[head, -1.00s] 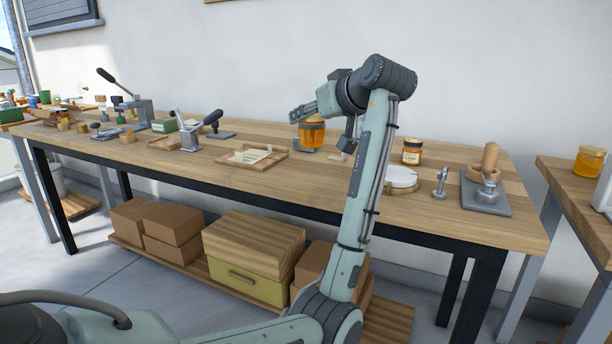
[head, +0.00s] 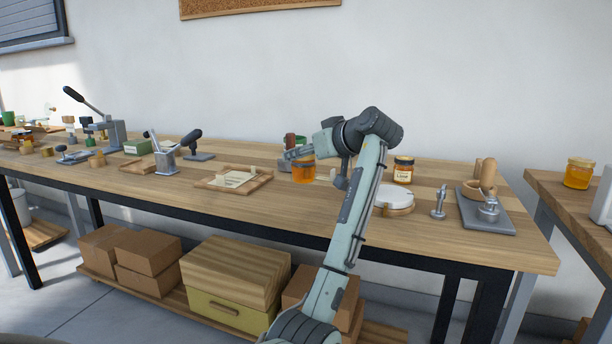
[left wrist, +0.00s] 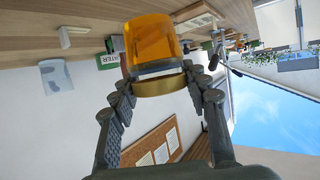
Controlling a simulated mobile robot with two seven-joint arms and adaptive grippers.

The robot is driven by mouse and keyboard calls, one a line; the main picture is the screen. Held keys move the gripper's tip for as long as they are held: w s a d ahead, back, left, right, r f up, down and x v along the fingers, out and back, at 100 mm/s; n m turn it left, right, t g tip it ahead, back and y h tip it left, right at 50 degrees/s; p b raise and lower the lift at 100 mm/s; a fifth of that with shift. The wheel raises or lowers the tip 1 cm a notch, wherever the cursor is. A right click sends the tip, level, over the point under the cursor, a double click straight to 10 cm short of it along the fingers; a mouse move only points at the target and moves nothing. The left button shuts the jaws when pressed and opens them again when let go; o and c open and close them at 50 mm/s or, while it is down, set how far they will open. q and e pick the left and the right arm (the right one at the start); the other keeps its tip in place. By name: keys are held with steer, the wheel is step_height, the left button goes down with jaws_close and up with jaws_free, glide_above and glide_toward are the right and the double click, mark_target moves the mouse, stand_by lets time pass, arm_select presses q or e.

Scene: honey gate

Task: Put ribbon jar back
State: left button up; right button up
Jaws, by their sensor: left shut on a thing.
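An amber honey jar (head: 303,172) is in my left gripper (head: 298,155), at the back middle of the long workbench. The left wrist view shows the amber jar (left wrist: 150,38) with a gold lid and a pale band at its neck, between the fingers of my left gripper (left wrist: 162,88). The fingers close on the lid end. I cannot tell whether the jar's base touches the bench. Another jar with a dark lid and a label (head: 403,170) stands to the right on the bench. My right gripper is out of view.
A wooden tray with paper (head: 234,179) lies left of the held jar. A white round thing (head: 394,196) and a grey board with a wooden-handled tool (head: 484,212) stand to the right. Another honey jar (head: 578,173) is on the right table. Bare bench lies in front.

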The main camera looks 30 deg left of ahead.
mark_target(307, 172)
arm_select(q)
steer(key=shift+w+a+f, duration=0.15)
steer(key=shift+w+f, duration=0.2)
steer(key=shift+w, duration=0.2)
steer(key=shift+w+a+f, duration=0.15)
steer(key=shift+w+f, duration=0.2)
steer(key=shift+w, duration=0.2)
steer(key=shift+f, duration=1.9)
steer(key=shift+f, duration=0.1)
steer(key=o, duration=1.5)
steer(key=shift+c, duration=0.2)
steer(key=shift+s+d+r, duration=0.1)
steer(key=shift+d+r, duration=0.1)
steer(key=shift+d, duration=0.05)
steer(key=v, duration=1.1)
steer(key=shift+d, duration=0.25)
steer(key=shift+s, duration=0.1)
